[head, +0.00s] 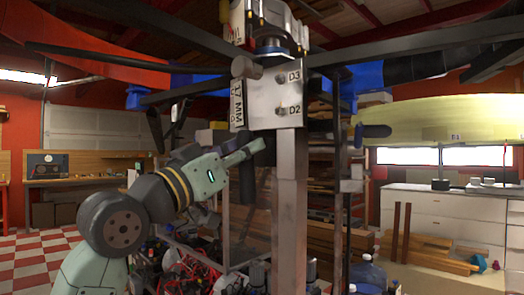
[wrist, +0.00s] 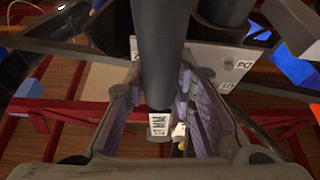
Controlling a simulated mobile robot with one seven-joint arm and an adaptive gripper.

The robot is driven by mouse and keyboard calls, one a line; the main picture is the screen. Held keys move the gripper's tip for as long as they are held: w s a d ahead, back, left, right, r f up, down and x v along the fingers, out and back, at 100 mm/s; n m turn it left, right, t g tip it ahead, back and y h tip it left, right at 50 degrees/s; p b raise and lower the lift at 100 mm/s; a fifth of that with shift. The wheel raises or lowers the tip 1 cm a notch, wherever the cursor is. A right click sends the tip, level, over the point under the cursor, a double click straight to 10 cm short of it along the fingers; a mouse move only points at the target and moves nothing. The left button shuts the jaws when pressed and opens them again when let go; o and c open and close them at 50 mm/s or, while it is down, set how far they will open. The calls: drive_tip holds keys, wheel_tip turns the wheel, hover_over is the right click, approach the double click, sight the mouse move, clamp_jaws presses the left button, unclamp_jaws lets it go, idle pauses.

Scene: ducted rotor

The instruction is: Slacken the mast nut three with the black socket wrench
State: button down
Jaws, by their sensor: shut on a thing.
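The metal mast plate (head: 262,103) sits at the top of the square post. It bears nut D3 (head: 281,78), uncovered beside its label, and nut D2 (head: 281,111) below it. My gripper (head: 256,148) is left of the post, just under the plate, shut on the black socket wrench. The wrench shows in the wrist view as a thick black bar (wrist: 160,55) between the jaws (wrist: 168,128), with a white 17 MM label. In the head view its grey round head (head: 245,67) is at the plate's upper left, left of nut D3. Whether the head touches anything is unclear.
Dark rotor arms (head: 150,68) spread out above my arm. A pale yellow duct piece (head: 450,122) is at the right. Cluttered shelving (head: 345,170) stands behind the post, and white drawers (head: 440,215) stand at the far right.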

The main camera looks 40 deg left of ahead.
drive_tip(key=w+p, duration=0.1)
drive_tip(key=w, duration=0.1)
drive_tip(key=w+p, duration=0.2)
drive_tip(key=shift+w+d, duration=0.2)
drive_tip(key=shift+w, duration=0.15)
drive_tip(key=shift+w+r, duration=0.1)
idle(0.7)
drive_tip(key=shift+w, duration=0.15)
